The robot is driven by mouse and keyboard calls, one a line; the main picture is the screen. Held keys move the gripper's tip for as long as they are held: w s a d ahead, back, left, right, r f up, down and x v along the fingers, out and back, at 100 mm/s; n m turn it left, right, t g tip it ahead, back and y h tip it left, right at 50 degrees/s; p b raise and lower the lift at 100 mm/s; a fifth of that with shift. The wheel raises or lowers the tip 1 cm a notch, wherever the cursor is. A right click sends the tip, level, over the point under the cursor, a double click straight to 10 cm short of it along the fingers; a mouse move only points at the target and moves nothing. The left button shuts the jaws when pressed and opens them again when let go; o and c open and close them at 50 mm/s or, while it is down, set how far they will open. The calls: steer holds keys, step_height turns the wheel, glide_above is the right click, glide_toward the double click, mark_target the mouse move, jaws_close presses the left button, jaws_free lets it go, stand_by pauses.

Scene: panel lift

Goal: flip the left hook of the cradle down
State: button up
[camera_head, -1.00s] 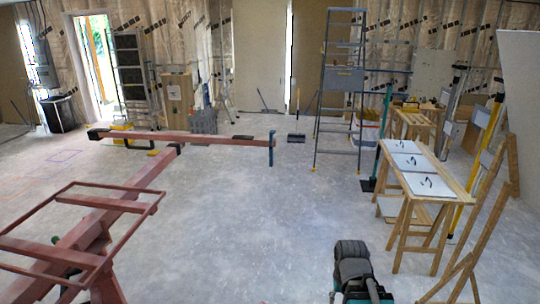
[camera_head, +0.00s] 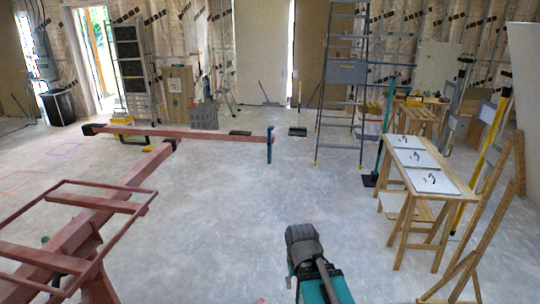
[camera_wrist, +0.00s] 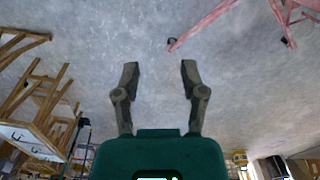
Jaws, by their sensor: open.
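The red lift stands at left in the head view, with a rectangular frame (camera_head: 100,195) and a long crossbar (camera_head: 215,136). A black end piece (camera_head: 88,129) is at the crossbar's left end. A blue upright piece (camera_head: 270,145) is at its right end. Which piece is a hook, and whether it is flipped, is too small to tell. My gripper (camera_wrist: 158,68) is open and empty in the wrist view, above bare floor. A red bar with a dark end (camera_wrist: 205,23) shows beyond its fingers, clearly apart from them.
Wooden trestle tables with white panels (camera_head: 420,160) stand at right. A stepladder (camera_head: 340,90) and a broom (camera_head: 298,110) stand toward the back. Wooden frames (camera_head: 490,215) are at the right edge. The floor (camera_head: 240,200) between the lift and tables is clear.

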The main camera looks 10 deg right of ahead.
steer(key=w+d+r+n+t+h, duration=0.1)
steer(key=w+d+n+t+h, duration=0.15)
steer(key=w, duration=0.25)
steer(key=w+d+r+n+t+h, duration=0.1)
steer(key=w+r+n+h, duration=0.1)
steer(key=w+n, duration=0.25)
steer(key=n+t+p, duration=0.1)
steer(key=n+t, duration=1.3)
steer(key=n, duration=1.2)
glide_toward(269, 156)
steer(key=s+a, duration=0.1)
steer(key=s, duration=0.1)
steer(key=shift+s+a+h, duration=0.15)
steer(key=shift+h, duration=0.2)
steer(key=x, duration=1.4)
steer(key=shift+s+f, duration=0.1)
steer(key=shift+f, duration=0.05)
